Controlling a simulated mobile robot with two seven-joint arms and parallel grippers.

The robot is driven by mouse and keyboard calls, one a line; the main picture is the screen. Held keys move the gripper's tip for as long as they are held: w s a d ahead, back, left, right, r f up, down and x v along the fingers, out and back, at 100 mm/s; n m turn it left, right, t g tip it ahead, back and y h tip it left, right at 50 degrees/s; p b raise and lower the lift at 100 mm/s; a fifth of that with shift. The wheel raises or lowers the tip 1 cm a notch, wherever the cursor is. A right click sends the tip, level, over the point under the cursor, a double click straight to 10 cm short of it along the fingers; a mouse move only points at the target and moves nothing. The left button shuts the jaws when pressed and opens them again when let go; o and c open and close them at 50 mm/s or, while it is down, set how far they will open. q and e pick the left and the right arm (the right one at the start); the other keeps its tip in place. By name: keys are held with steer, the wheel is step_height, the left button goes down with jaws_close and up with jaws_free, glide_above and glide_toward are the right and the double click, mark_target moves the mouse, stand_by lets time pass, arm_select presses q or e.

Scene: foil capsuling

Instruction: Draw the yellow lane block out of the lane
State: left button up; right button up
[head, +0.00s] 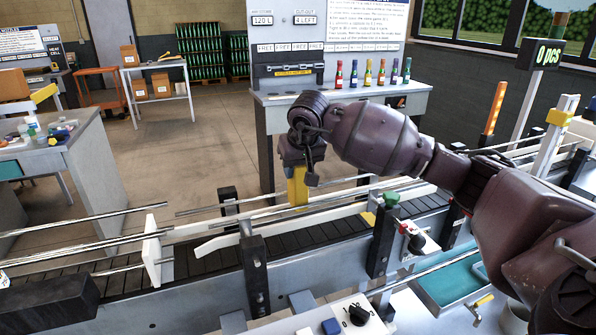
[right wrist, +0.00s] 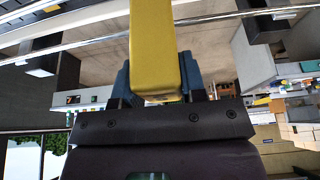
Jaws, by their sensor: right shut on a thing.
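The yellow lane block (head: 297,190) is an upright bar at the conveyor lane (head: 318,230), in the middle of the head view. Its lower end is level with the lane's rails; I cannot tell whether it is still between them. My right gripper (head: 299,168) comes from above and is shut on the block's upper part. In the right wrist view the yellow block (right wrist: 155,45) stands between the two dark blue fingers of the right gripper (right wrist: 155,80). My left gripper is not in view.
Metal guide rails (head: 115,213) and dark posts (head: 255,275) line the lane. A bench with several coloured bottles (head: 367,73) stands behind it. A control box with a black knob (head: 358,314) is in front. Open floor lies behind the lane at left.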

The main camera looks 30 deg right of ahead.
steer(key=shift+r+p, duration=0.3)
steer(key=shift+r, duration=0.7)
steer(key=shift+r+p, duration=0.6)
steer(key=shift+r, duration=1.3)
